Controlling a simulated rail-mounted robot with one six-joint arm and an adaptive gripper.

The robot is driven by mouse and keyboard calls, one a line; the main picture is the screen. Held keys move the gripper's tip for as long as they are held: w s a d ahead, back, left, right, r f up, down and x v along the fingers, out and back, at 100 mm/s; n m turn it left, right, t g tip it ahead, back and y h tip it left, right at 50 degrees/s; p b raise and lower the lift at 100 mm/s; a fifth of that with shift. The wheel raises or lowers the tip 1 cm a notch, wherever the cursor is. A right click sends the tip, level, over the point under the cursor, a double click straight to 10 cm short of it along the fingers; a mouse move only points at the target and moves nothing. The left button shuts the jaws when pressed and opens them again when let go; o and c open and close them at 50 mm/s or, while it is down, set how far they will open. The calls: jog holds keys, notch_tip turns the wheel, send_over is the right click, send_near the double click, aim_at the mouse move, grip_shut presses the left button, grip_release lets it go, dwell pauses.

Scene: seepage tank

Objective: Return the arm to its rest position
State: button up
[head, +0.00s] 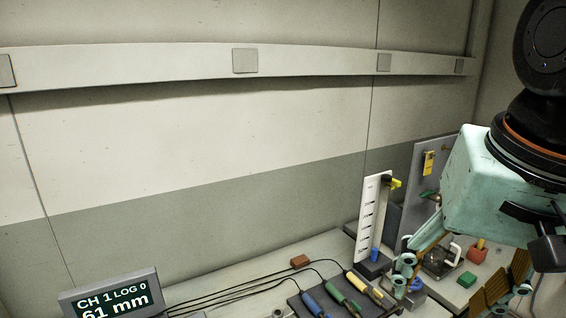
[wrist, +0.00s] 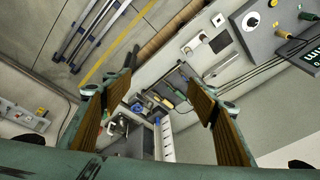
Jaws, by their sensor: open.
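My gripper (head: 455,282) is at the right of the head view, with its teal body (head: 488,190) above the right part of the bench. It points downward with its fingers spread apart. In the wrist view the two brown-padded fingers of my gripper (wrist: 160,92) stand wide apart with nothing held between them. The bench with its small items shows far off between and beyond the fingers in the wrist view. Part of the bench behind my gripper is hidden in the head view.
A display (head: 112,298) reading "61 mm" stands at lower left. A grey panel (head: 418,165) stands behind my gripper.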

jog(key=s+a+f+n, duration=0.1)
jog(key=s+n, duration=0.3)
jog(key=s, duration=0.2)
jog(key=shift+s+a+f+t, duration=0.15)
jog(key=shift+s+t, duration=0.15)
jog(key=shift+s, duration=0.05)
jog(key=shift+f, duration=0.15)
dwell(2.4)
